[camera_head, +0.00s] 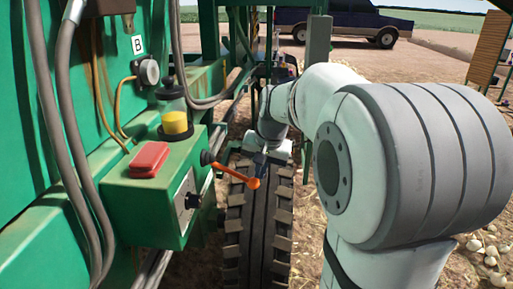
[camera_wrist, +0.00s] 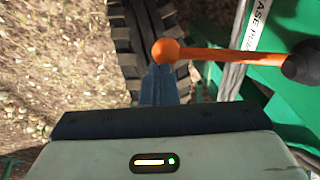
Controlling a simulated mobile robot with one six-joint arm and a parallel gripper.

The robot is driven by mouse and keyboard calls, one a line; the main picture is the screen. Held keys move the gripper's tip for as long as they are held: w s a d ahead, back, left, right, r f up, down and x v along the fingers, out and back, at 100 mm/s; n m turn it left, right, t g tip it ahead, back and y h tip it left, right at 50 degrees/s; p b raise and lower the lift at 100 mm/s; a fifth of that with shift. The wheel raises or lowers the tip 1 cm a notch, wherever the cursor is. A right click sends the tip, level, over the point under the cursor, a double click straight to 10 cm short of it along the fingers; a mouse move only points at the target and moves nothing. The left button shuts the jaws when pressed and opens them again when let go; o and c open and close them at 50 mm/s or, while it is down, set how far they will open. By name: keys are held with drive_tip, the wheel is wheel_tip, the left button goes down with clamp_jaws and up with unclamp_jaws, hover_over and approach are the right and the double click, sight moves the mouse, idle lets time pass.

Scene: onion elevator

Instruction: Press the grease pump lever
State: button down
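The grease pump lever (camera_head: 234,174) is an orange rod with a round ball end, sticking out to the right from a dark pivot on the green pump box (camera_head: 140,207). It also shows in the wrist view (camera_wrist: 225,56), ball end at the left and dark pivot at the right. My gripper (camera_head: 259,163) is by the ball end. In the wrist view its narrow blue fingers (camera_wrist: 160,70) are together, with nothing seen between them. Their tips overlap the ball's lower edge in the picture; I cannot tell whether they touch it.
The box carries a red button (camera_head: 149,158) and a yellow cap (camera_head: 175,122). Grey hoses (camera_head: 62,130) hang along the green machine. A large tyre (camera_head: 258,235) stands below the lever. Bare ground lies right of it, with onions (camera_head: 491,258) at far right.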

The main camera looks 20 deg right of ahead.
drive_tip(key=shift+s+a+f, duration=0.15)
drive_tip(key=shift+s+f, duration=0.05)
drive_tip(key=shift+f, duration=0.3)
drive_tip(key=w+d+p+v, duration=0.1)
drive_tip(key=d+p+v, duration=0.1)
drive_tip(key=v, duration=1.2)
drive_tip(key=shift+d+p, duration=0.35)
drive_tip(key=shift+d, duration=0.25)
